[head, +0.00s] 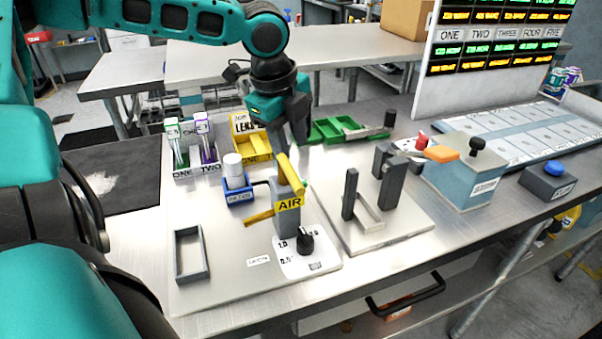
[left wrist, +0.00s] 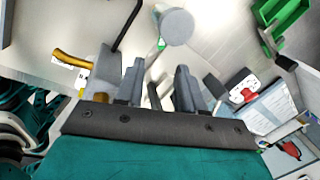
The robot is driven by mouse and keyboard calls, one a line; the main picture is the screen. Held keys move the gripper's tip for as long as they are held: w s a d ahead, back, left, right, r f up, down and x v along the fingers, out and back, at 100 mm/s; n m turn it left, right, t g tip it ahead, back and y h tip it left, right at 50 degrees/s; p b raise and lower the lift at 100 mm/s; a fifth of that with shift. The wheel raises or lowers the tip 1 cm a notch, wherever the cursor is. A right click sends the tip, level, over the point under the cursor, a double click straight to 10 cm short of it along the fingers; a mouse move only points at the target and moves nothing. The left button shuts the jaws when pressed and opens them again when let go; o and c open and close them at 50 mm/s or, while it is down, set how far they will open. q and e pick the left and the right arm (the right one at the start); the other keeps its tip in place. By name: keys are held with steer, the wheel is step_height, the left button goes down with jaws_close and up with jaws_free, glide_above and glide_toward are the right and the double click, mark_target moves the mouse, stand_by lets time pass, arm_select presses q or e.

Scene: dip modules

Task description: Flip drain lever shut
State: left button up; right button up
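I can read no drain label, so I cannot tell for sure which lever is the drain lever. An orange handle (head: 441,153) points left from the top of a blue box with a grey lid (head: 462,172). A yellow lever (head: 290,172) leans on the grey AIR post (head: 287,212). A lower yellow handle (head: 258,217) sticks out left of that post. My left gripper (head: 293,143) points down just above and behind the AIR post. In the left wrist view its fingers (left wrist: 161,88) are apart with nothing seen held. My right gripper is out of view.
A black knob (head: 305,241) stands before the AIR post. Grey uprights (head: 388,178) stand on a plate to the right. Tube holders (head: 196,160), a blue holder with a white cylinder (head: 234,175), and yellow and green trays (head: 345,128) stand nearby.

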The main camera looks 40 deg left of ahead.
arm_select(q)
steer(key=b+x, duration=0.1)
steer(key=x, duration=0.7)
steer(key=shift+w+b, duration=0.1)
steer(key=shift+b, duration=0.2)
steer(key=shift+w+f, duration=0.2)
steer(key=shift+f, duration=0.45)
jaws_close()
